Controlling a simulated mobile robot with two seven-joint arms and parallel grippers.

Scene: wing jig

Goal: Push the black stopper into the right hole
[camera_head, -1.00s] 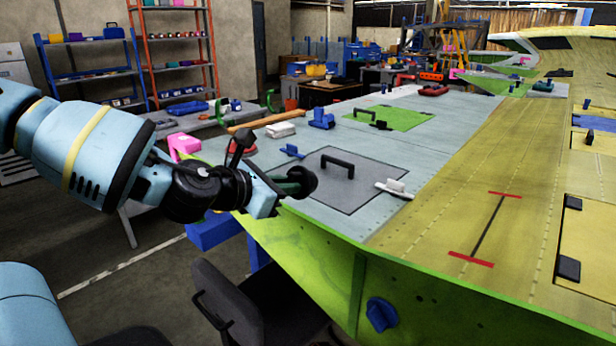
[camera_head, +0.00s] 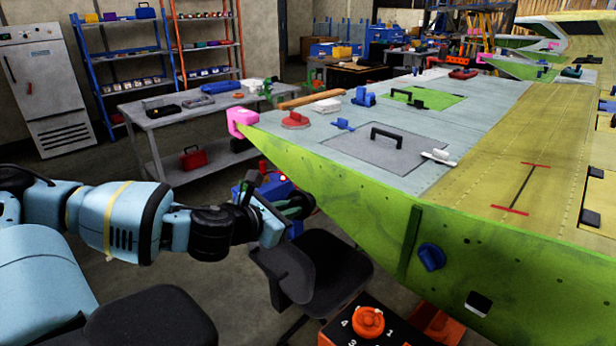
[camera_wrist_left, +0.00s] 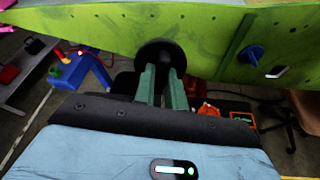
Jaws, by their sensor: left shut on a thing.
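My left gripper (camera_head: 284,212) is shut on the black stopper (camera_head: 303,204), whose round dark head points away from my wrist. In the left wrist view the stopper (camera_wrist_left: 162,56) sits between the two green fingers (camera_wrist_left: 161,85), in front of the green wing side panel (camera_wrist_left: 110,25). In the head view the panel (camera_head: 340,180) runs along the wing's near edge. A blue stopper (camera_head: 431,257) sits in it on the right. Lower right of that is a dark square opening with a white part (camera_head: 478,303); I cannot tell if this is the right hole. My right gripper is out of view.
A black chair (camera_head: 320,265) stands below the panel, close to my left gripper. An orange-sided box with a numbered black top and orange knob (camera_head: 367,322) is at the bottom. A pink corner block (camera_head: 241,121) caps the panel's left end. A grey table (camera_head: 165,135) stands behind.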

